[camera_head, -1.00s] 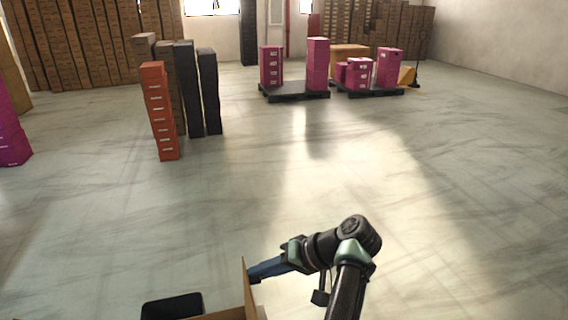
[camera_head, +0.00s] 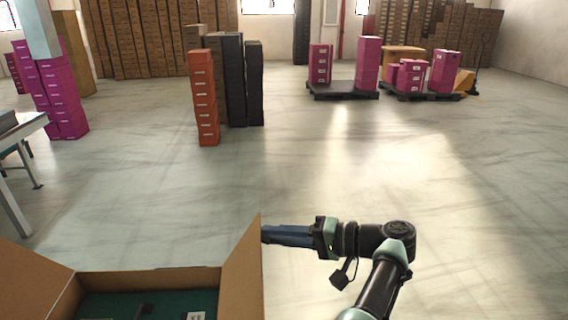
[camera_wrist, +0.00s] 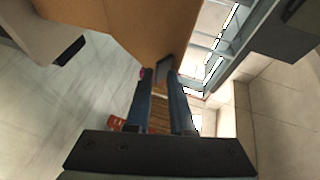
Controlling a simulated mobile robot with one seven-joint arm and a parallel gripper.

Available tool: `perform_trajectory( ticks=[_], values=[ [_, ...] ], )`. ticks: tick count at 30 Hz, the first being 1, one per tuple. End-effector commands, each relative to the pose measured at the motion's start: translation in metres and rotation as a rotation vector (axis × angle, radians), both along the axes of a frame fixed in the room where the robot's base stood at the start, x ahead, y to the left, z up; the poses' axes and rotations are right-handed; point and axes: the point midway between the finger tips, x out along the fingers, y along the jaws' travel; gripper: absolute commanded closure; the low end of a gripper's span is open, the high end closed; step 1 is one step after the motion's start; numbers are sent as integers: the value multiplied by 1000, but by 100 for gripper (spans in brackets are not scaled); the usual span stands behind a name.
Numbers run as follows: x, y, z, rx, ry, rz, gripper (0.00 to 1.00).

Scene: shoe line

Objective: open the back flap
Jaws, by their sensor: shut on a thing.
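An open cardboard box (camera_head: 150,278) stands at the bottom left of the head view, cut off by the frame. One flap (camera_head: 30,282) leans outward at its left. Another flap (camera_head: 243,270) stands up at its right side. My gripper (camera_head: 266,234) reaches in from the right, its blue fingers at the upper edge of this right flap. In the wrist view, my two fingers (camera_wrist: 167,76) close on the edge of the brown cardboard flap (camera_wrist: 135,28). The fingertips are partly hidden behind the cardboard in the head view.
Dark green contents (camera_head: 150,303) lie in the box. A table (camera_head: 20,130) stands at the left edge. Orange boxes (camera_head: 204,97) and dark stacks (camera_head: 243,80) stand beyond. Pallets (camera_head: 342,91) with pink boxes are at the back. The floor to the right is clear.

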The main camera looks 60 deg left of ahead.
Motion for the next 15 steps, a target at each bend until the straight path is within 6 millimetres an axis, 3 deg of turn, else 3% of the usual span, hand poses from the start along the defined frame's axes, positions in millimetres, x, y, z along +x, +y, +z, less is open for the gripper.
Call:
perform_trajectory(
  ticks=[1,12,13,15],
  values=[
    [-14,-1,-23,-46,10,34,100],
    [-15,-1,-22,-44,13,34,100],
    [-15,-1,-22,-44,13,34,77],
    [-15,-1,-22,-46,13,34,65]
  ],
)
